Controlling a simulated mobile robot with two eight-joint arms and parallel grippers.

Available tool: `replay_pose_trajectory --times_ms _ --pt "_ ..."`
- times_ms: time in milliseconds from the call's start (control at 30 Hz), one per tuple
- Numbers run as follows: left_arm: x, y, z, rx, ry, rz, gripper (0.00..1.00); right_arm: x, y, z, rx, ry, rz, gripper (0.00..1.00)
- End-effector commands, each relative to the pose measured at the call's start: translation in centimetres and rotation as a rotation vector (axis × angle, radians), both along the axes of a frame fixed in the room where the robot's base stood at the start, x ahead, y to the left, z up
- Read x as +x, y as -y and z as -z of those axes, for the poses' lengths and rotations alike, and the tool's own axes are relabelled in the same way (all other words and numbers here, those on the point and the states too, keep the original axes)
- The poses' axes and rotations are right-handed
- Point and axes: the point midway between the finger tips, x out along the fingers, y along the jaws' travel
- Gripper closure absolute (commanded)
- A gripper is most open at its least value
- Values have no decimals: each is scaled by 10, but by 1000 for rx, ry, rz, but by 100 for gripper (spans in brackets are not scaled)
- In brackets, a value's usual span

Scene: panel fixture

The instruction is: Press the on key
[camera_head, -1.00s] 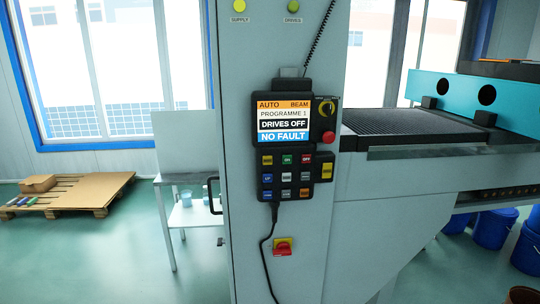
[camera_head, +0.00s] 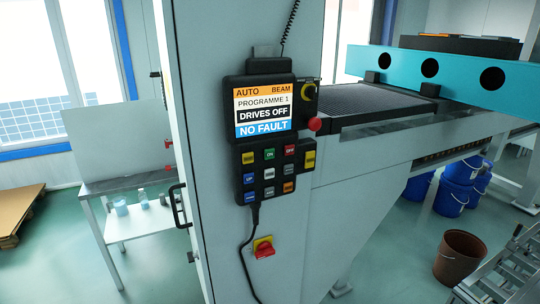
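The control pendant (camera_head: 240,92) hangs on the front of the grey cabinet. Its screen (camera_head: 263,112) reads AUTO, BEAM, PROGRAMME 1, DRIVES OFF and NO FAULT. Below the screen is a keypad with several coloured keys. The green key (camera_head: 269,154) in the top row seems to carry the word ON; its lettering is small. A red key (camera_head: 290,150) is just right of it, and a yellow key (camera_head: 248,158) is left of it. Neither of my grippers shows in the head view.
A red emergency stop knob (camera_head: 315,124) juts out beside the screen. A red rotary switch (camera_head: 264,249) sits lower on the cabinet (camera_head: 205,60). A door handle (camera_head: 179,205) sticks out at left. A machine bed with a teal beam (camera_head: 455,72) extends right. A brown bin (camera_head: 459,256) stands on the floor.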

Motion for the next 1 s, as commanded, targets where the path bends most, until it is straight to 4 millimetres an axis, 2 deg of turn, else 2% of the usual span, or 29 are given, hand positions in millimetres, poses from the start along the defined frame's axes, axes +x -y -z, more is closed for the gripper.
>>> replay_pose_trajectory --times_ms 333,367,600,633,1000 --pt "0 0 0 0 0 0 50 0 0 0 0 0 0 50" --pt "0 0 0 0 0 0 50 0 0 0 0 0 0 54" --pt "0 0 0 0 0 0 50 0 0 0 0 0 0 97" --pt "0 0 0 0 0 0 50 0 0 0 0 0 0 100" --pt "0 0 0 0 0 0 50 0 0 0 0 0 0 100"
